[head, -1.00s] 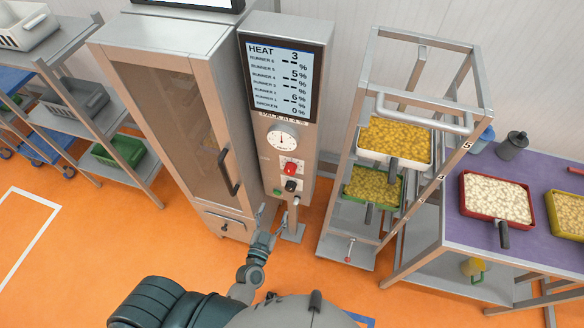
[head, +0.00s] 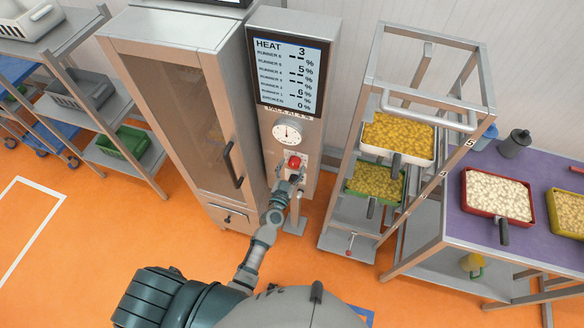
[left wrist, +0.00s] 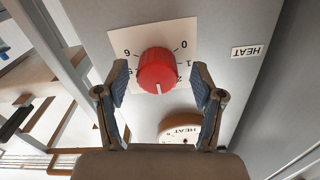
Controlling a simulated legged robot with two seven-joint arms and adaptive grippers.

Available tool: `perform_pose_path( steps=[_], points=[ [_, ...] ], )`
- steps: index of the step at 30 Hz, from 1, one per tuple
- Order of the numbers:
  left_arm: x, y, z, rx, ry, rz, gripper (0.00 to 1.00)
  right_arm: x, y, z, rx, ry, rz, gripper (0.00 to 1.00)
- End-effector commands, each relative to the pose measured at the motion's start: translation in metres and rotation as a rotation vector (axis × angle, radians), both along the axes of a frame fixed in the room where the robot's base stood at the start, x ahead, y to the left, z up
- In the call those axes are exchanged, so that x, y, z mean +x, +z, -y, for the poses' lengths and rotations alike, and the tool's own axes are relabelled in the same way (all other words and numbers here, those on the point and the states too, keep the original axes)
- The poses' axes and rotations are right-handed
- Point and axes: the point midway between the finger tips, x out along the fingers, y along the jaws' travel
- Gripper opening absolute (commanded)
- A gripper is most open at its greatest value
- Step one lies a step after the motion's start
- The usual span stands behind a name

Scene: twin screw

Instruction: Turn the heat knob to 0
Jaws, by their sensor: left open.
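The red heat knob (head: 295,162) is on the front of the grey control column, below a round white dial (head: 287,133). In the left wrist view the knob (left wrist: 157,70) sits on a white card with numbers; 0 is at its upper right and 6 at its upper left. Its white pointer line faces the picture bottom, away from 0. The screen (head: 286,75) reads HEAT 3. My left gripper (head: 291,178) is open at the column, its fingers on either side of the knob without visible contact. My right gripper is not in view.
A tall glass-doored cabinet (head: 180,110) with a handle stands directly left of the column. A metal rack with yellow-filled trays (head: 397,137) stands to the right, beside a purple-topped table (head: 460,225). The orange floor in front is mostly clear.

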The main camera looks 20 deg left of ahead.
Motion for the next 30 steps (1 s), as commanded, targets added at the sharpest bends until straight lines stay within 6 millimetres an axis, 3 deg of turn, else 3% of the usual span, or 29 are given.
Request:
perform_pose_path(
  steps=[4, 9, 11, 12, 23, 30],
  points=[
    [-0.0003, 0.0005, 0.0018, 0.001, 0.0, 0.0, 0.68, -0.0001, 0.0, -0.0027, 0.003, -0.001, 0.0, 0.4],
    [-0.0003, 0.0005, 0.0019, 0.001, 0.0, 0.001, 0.25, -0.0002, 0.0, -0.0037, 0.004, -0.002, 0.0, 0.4],
    [-0.0003, 0.0007, 0.0019, 0.001, 0.001, 0.001, 0.1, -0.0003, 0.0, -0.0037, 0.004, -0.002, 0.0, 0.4],
    [-0.0002, 0.0009, 0.0018, 0.001, 0.001, 0.001, 0.08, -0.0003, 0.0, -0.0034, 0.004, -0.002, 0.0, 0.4],
    [0.0002, 0.0023, 0.0027, -0.048, -0.002, 0.001, 0.08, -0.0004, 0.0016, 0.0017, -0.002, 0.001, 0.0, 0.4],
    [0.0005, 0.0038, 0.0021, -0.198, 0.0, -0.002, 0.08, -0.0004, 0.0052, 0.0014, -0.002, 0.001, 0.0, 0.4]
  ],
)
